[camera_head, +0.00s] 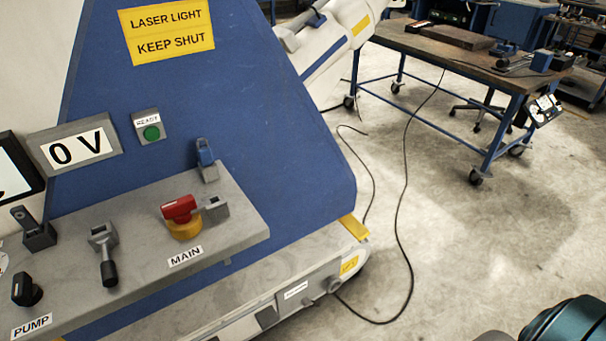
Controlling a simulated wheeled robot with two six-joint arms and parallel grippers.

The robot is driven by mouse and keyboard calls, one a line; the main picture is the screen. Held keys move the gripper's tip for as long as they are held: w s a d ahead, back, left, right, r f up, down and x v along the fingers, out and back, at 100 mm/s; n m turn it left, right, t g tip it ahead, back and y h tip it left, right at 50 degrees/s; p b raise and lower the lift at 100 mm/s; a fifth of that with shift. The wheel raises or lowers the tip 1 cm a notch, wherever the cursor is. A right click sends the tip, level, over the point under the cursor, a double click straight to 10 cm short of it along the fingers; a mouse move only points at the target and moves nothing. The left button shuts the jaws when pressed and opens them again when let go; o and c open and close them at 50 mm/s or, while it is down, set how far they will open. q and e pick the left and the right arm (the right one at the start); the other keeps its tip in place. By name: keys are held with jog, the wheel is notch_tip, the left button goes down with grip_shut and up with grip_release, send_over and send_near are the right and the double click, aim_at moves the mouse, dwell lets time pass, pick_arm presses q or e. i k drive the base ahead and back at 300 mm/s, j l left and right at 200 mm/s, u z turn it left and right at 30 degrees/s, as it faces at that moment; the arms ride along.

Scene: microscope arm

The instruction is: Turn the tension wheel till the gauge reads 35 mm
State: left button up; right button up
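No tension wheel and no gauge reading in mm can be made out. At the left edge a black-framed white display (14,172) is cut off by the picture; only a dark curved mark shows on it, and I cannot tell what it reads. Neither of my grippers is in view. A dark teal rounded part (568,322) shows at the bottom right corner, cut off; I cannot tell what it is.
A grey control shelf (130,240) on the blue machine (290,150) carries a red MAIN switch (180,210), a black PUMP knob (26,290) and a lever (106,262). A cable (400,220) crosses open floor toward a wheeled workbench (440,45).

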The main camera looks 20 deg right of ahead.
aim_at(335, 284)
jog(key=z, duration=1.1)
jog(key=k+l+u, duration=0.3)
jog(key=l, duration=0.15)
jog(key=k+l+u, duration=0.15)
jog(key=l+u, duration=0.15)
jog(key=l, duration=0.15)
jog(key=k+l+u, duration=0.3)
